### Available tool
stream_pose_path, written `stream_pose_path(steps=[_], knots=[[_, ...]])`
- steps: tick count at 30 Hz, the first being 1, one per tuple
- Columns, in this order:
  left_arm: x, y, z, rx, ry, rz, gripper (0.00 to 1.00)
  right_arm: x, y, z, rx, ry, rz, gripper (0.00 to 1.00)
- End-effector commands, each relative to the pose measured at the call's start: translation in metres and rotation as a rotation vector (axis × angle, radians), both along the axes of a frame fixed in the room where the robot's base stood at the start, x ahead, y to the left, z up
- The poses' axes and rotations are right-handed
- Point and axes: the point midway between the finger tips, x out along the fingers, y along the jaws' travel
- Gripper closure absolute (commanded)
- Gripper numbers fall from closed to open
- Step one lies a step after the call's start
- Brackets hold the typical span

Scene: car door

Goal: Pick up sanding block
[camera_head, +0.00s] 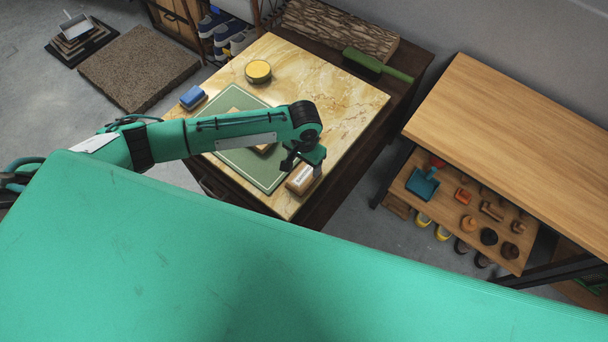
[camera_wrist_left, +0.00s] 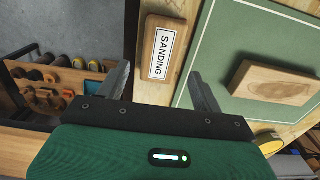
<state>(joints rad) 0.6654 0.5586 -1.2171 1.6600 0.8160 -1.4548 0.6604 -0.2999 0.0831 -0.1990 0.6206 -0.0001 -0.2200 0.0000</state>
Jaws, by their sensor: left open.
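The sanding block (camera_head: 302,178) is a light wooden block with a white label reading SANDING. It lies at the near right corner of the marble-look tabletop, beside the green mat. In the left wrist view the block (camera_wrist_left: 157,58) lies ahead, between the lines of the two fingers. My left gripper (camera_head: 300,160) is over the tabletop at the block and hides part of it in the head view. In the left wrist view my left gripper (camera_wrist_left: 159,76) is open, with nothing held between its fingers. My right gripper is not in view.
A second wooden block (camera_wrist_left: 275,82) lies on the green mat (camera_head: 252,163). A blue sponge-like block (camera_head: 192,97), a yellow round tin (camera_head: 258,71) and a green brush (camera_head: 378,65) are farther back. A wooden table (camera_head: 520,140) with a lower shelf stands at right.

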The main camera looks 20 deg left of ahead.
Motion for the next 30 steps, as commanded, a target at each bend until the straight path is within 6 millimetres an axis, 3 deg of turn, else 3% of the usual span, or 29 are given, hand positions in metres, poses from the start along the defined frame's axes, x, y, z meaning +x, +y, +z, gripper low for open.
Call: stream_pose_path(steps=[3, 11, 21, 30], knots=[[-0.001, 0.000, -0.019, 0.000, 0.003, 0.000, 0.33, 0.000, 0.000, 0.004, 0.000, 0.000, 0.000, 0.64], [0.001, 0.000, -0.036, -0.001, 0.000, 0.000, 0.33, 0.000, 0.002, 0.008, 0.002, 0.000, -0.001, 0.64], [0.004, 0.001, -0.076, -0.001, 0.001, -0.001, 0.33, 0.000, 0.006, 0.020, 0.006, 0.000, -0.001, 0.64], [0.004, 0.001, -0.084, -0.001, -0.001, -0.002, 0.33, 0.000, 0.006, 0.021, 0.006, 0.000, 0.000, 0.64]])
